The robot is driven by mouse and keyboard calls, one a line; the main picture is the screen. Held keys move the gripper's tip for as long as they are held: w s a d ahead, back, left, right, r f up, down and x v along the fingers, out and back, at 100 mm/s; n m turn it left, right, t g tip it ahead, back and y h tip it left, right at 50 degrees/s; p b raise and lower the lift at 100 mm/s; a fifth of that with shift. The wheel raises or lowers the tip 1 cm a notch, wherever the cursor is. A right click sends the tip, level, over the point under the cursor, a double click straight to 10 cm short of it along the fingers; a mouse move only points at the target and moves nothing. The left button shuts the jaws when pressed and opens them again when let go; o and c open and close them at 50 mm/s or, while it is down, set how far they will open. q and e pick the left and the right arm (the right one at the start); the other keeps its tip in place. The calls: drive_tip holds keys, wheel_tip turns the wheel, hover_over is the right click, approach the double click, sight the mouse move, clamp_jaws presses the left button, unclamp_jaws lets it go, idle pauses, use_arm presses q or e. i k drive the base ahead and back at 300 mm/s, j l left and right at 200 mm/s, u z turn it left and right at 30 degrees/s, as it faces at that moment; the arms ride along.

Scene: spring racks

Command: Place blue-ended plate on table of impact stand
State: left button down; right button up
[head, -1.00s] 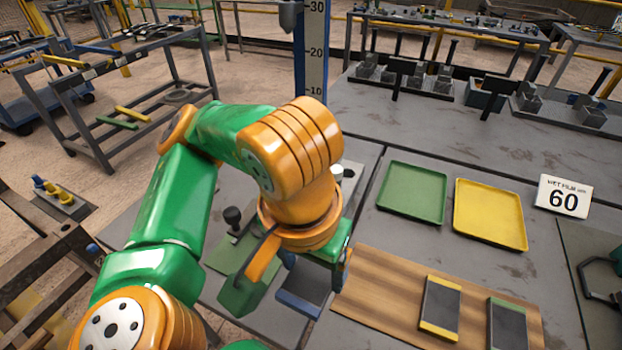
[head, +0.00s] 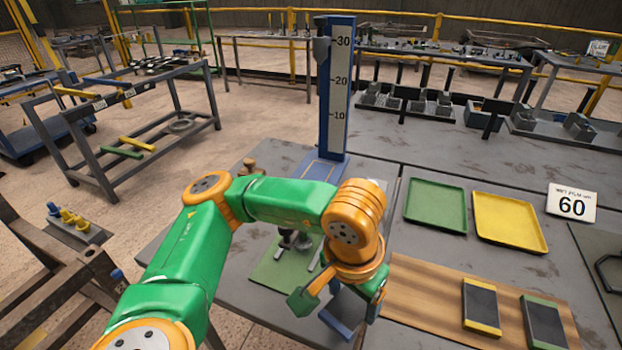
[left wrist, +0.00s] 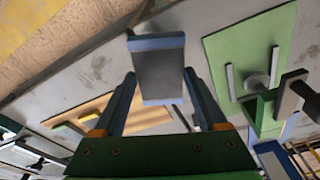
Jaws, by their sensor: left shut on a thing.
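My left gripper (head: 358,303) is shut on the blue-ended plate (head: 338,324) above the grey table, left of the wooden board. Much of the plate is hidden behind the wrist in the head view. In the left wrist view the dark plate (left wrist: 158,72), with a blue strip at each end, sits between the left gripper's fingers (left wrist: 161,88). The impact stand (head: 336,90) is a tall blue column with a 10-20-30 scale. Its base (head: 322,169) is at the table's back, beyond my left arm and clear of the plate. My right gripper is out of view.
A green mat (head: 272,272) with small fixtures lies left of the gripper. A wooden board (head: 420,290) carries a yellow-ended plate (head: 481,305) and a green-ended plate (head: 543,322). Behind it are a green tray (head: 436,205), a yellow tray (head: 509,221) and a "60" sign (head: 571,204).

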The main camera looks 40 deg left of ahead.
sight(317, 172)
drive_tip(key=k+j+z, duration=0.15)
drive_tip(key=j, duration=0.2)
drive_tip(key=k+j+z, duration=0.15)
drive_tip(key=j, duration=0.15)
drive_tip(key=k+j+z, duration=0.15)
drive_tip(key=j, duration=0.2)
drive_tip(key=j+z, duration=0.2)
drive_tip(key=j, duration=0.5)
drive_tip(key=i, duration=0.5)
